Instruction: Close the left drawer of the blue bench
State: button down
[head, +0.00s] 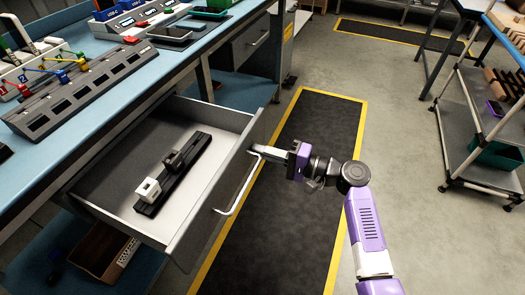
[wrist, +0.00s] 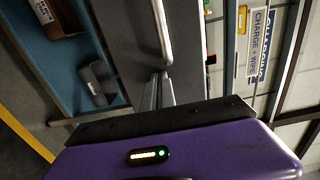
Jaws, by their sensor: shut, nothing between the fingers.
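The left drawer (head: 212,192) of the blue bench (head: 128,62) is pulled well out, its grey front facing right. Its long pale handle (head: 238,188) runs along that front and also shows in the wrist view (wrist: 161,28). Inside the drawer lies a dark rail-like part (head: 172,172) with a white block at one end. My gripper (head: 259,149) is shut, with its fingertips at the far end of the handle, close to the drawer front. In the wrist view the fingers (wrist: 158,90) are together beside the handle; whether they touch it I cannot tell.
A second drawer (head: 250,42) further along the bench looks shut. Devices and a dark rack (head: 80,92) stand on the benchtop. A box (head: 105,252) sits on the lower shelf. A dark floor mat (head: 305,180) lies right of the drawer. A cart (head: 495,125) stands far right.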

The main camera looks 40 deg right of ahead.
jog(key=b+x, duration=1)
jog(key=x, duration=1.7)
jog(key=shift+w+a+f, duration=0.1)
jog(key=shift+w+a, duration=0.25)
jog(key=shift+w, duration=0.3)
jog(key=shift+a+r, duration=0.1)
jog(key=shift+r, duration=0.15)
jog(key=shift+w+a, duration=0.1)
